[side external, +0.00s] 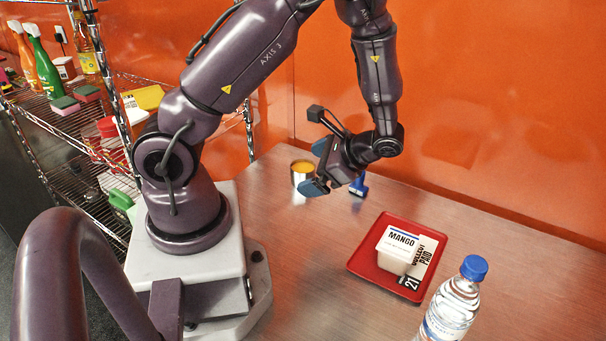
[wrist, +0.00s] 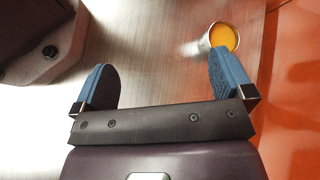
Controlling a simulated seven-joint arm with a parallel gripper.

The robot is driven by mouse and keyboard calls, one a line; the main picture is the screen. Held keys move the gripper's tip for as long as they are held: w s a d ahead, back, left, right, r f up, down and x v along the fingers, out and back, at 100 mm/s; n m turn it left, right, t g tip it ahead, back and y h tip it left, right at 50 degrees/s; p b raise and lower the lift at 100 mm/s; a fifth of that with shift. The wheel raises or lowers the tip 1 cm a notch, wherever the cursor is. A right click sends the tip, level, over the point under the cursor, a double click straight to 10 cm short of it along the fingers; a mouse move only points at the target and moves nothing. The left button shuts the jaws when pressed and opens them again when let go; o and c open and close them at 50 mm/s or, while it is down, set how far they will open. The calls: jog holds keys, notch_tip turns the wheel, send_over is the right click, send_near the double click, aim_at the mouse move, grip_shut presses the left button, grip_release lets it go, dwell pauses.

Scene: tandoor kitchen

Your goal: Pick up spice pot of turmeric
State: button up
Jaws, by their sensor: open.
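The spice pot of turmeric (side external: 303,172) is a small metal pot with yellow-orange contents, upright on the steel table towards the back, near the orange wall. In the wrist view the turmeric pot (wrist: 223,37) lies just beyond the right fingertip, outside the space between the fingers. My gripper (side external: 336,186) has two blue fingers and is open and empty. In the side view it hangs above the table just right of the pot, partly overlapping it in the picture. The wrist view shows the open gripper (wrist: 160,75) with bare table between its fingers.
A red tray (side external: 365,262) holds a white mango tub (side external: 397,248) and a printed card (side external: 425,255) to the right. A water bottle (side external: 452,305) with a blue cap stands at the front right. The orange wall (side external: 450,110) runs behind the table. A wire rack (side external: 75,120) stands left.

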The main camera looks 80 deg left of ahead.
aim_at(312, 172)
jog(key=w+a+f+m+y, duration=0.2)
jog(key=a+m+y, duration=0.2)
jog(key=a+y, duration=0.1)
jog(key=w+a+f+m+y, duration=0.2)
jog(key=a+m+y, duration=0.2)
jog(key=a, duration=0.1)
jog(key=f, duration=0.6)
jog(key=shift+s+a+f, duration=0.15)
jog(key=shift+s+f, duration=0.1)
jog(key=shift+f, duration=0.05)
jog(key=x, duration=0.5)
jog(key=shift+r, duration=0.2)
jog(key=c, duration=1)
jog(key=shift+c, duration=0.2)
